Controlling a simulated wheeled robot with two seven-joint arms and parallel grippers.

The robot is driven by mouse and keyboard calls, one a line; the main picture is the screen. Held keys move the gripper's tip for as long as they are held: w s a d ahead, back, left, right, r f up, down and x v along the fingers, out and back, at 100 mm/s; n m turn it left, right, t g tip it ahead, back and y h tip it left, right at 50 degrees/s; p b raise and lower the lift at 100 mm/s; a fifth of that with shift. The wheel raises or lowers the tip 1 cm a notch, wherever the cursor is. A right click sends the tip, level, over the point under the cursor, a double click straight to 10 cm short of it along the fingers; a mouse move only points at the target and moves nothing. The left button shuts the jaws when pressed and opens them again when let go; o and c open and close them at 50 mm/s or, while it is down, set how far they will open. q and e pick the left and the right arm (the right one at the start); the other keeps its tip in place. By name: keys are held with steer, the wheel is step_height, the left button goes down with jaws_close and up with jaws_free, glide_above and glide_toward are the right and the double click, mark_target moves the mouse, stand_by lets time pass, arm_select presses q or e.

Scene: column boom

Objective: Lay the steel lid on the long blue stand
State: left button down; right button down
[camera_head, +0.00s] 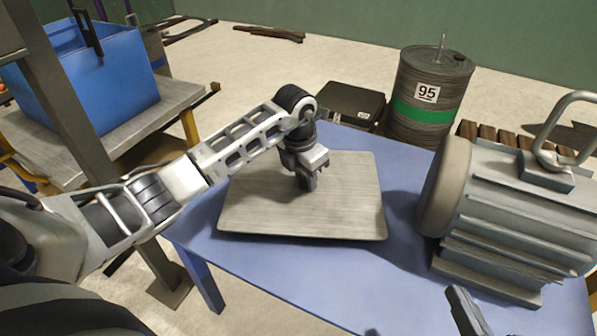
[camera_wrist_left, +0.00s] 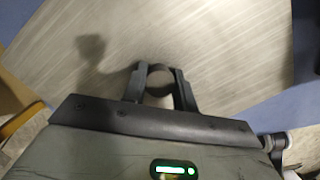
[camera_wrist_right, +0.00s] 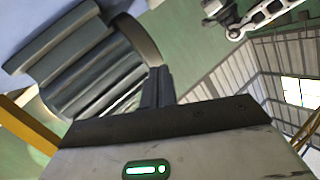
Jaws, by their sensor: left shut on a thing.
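The steel lid (camera_head: 340,210) is a flat, rounded-corner rectangular plate over the far left part of the long blue stand (camera_head: 260,275). I cannot tell whether it rests on the stand or is held just above it. My left gripper (camera_head: 306,184) points down at the lid's middle. In the left wrist view its fingers (camera_wrist_left: 158,88) are shut around a round dark knob (camera_wrist_left: 157,76) on the lid (camera_wrist_left: 230,50). My right gripper (camera_head: 468,312) is at the bottom of the head view, near the stand's front; in the right wrist view its fingers (camera_wrist_right: 158,86) are together and empty.
A large grey motor (camera_head: 510,210) with a lifting ring stands on the stand's right part. A blue crate (camera_head: 85,80) sits on a bench at left. Bare stand top lies in front of the lid.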

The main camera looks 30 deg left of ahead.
mark_target(305, 185)
arm_select(q)
step_height(305, 185, down, 3)
steer(key=shift+w+r+b, duration=0.1)
steer(key=shift+w+b, duration=0.05)
steer(key=shift+b, duration=0.6)
arm_select(e)
steer(key=shift+w+a+r+m+t+y, duration=0.2)
steer(key=shift+r+m+t+y, duration=0.15)
steer(key=shift+r, duration=0.3)
steer(key=shift+f, duration=0.1)
arm_select(q)
steer(key=c, duration=1.1)
jaws_free()
steer(key=shift+f, duration=0.2)
arm_select(e)
steer(key=shift+s+f, duration=0.1)
steer(key=shift+s, duration=0.05)
